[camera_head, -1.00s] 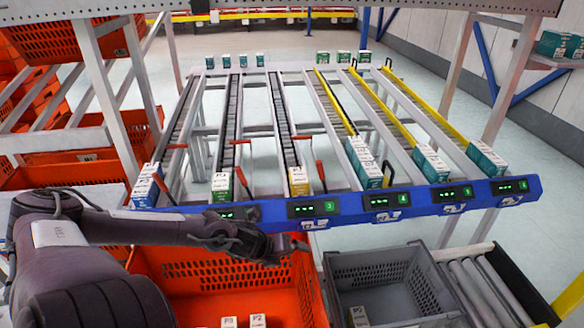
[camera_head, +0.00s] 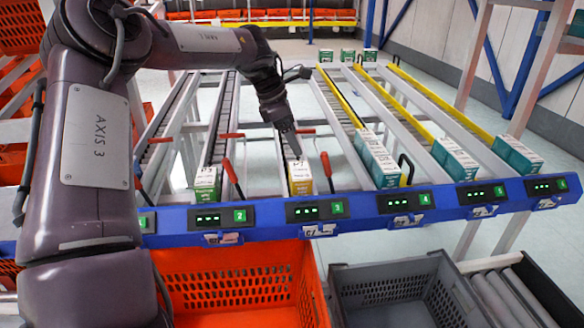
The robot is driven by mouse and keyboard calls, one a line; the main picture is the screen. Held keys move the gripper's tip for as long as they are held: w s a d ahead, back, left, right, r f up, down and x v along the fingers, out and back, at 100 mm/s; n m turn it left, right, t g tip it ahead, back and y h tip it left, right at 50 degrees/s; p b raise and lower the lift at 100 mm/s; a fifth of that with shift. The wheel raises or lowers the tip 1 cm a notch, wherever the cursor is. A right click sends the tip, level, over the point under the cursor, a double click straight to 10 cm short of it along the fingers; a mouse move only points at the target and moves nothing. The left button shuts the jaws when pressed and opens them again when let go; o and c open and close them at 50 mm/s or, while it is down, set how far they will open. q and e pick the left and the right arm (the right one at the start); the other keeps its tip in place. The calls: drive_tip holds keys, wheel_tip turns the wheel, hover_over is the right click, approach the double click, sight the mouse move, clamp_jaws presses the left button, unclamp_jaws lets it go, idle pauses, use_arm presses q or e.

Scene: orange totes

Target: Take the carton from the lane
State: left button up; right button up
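A yellow-and-white carton (camera_head: 300,182) stands at the front end of the lane marked 3, just behind the blue rail (camera_head: 360,207). My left arm reaches in from the left and bends down over this lane. My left gripper (camera_head: 294,152) points down, with its fingertips right at the carton's top edge. I cannot tell whether they touch it, and the finger gap is too small to make out. A green-and-white carton (camera_head: 207,184) stands at the front of the lane marked 2. My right gripper is not in view.
Teal-and-white cartons (camera_head: 377,160) fill the fronts of the lanes to the right. A red lever (camera_head: 326,170) stands close right of the yellow carton, and another (camera_head: 233,177) to its left. An orange tote (camera_head: 240,262) and a grey tote (camera_head: 390,272) stand below the rail.

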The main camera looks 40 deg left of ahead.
use_arm(q)
drive_tip(key=b, duration=0.4)
hover_over(300, 170)
drive_tip(key=s+a, duration=0.1)
drive_tip(key=s, duration=0.1)
wheel_tip(300, 170, down, 6)
drive_tip(key=shift+w+a+r, duration=0.1)
drive_tip(key=shift+a, duration=0.05)
drive_tip(key=shift+f, duration=0.35)
drive_tip(key=shift+b+x, duration=0.65)
drive_tip(key=shift+x, duration=2.9)
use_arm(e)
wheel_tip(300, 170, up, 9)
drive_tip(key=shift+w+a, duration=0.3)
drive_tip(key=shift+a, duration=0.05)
use_arm(q)
drive_tip(key=shift+w, duration=0.1)
